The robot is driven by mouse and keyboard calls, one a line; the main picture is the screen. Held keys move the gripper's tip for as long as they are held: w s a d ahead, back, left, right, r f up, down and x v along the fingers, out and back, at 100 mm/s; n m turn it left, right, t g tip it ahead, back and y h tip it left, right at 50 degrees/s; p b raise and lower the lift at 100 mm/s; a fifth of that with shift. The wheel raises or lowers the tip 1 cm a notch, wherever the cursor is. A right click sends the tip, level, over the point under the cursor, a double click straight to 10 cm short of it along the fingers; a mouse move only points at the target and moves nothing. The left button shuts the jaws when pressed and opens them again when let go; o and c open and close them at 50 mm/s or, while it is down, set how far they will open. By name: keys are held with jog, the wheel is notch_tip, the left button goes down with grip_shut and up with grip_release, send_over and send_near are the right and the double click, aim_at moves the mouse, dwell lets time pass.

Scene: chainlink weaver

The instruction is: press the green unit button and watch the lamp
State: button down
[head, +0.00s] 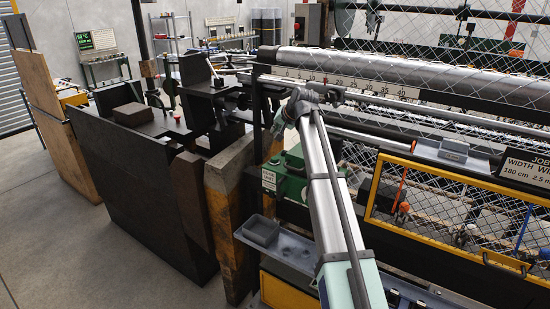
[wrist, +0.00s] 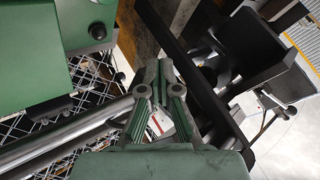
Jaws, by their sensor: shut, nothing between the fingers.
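The green unit (head: 292,172) sits below the roller at the centre of the head view, partly hidden behind my arm. A pale label shows on its left side. In the wrist view, green casings (wrist: 32,60) fill the left side, with a round dark knob or button (wrist: 98,31) on one; I cannot tell whether it is the task's button. My gripper (wrist: 159,66) is shut and empty, its fingertips apart from the dark knob, to its right and lower in the picture. In the head view the fingers are not clear. I cannot make out a lamp on the unit.
Chain-link mesh and a long roller (head: 400,75) stand behind my arm. A yellow-framed mesh guard (head: 450,241) is at right. A grey tray (head: 285,250) lies low at centre. A dark machine panel (head: 140,190) stands at left; open floor is beyond it.

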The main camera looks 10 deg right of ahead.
aim_at(275, 159)
jog(key=shift+f, duration=0.15)
jog(key=shift+f+b, duration=1.9)
jog(key=shift+f, duration=2.4)
jog(key=shift+f, duration=0.1)
jog(key=shift+f, duration=0.3)
jog(key=shift+s+f+b, duration=0.65)
jog(key=shift+s+f, duration=0.1)
jog(key=shift+f, duration=0.35)
jog(key=shift+r, duration=0.1)
jog(key=shift+w+r+p, duration=0.2)
jog(key=shift+r+p, duration=0.25)
jog(key=shift+r, duration=0.45)
jog(key=shift+w+r+p, duration=0.25)
jog(key=shift+r+p, duration=0.15)
jog(key=shift+r, duration=0.45)
jog(key=shift+w+r+p, duration=0.2)
jog(key=shift+r+p, duration=0.25)
jog(key=shift+r, duration=0.55)
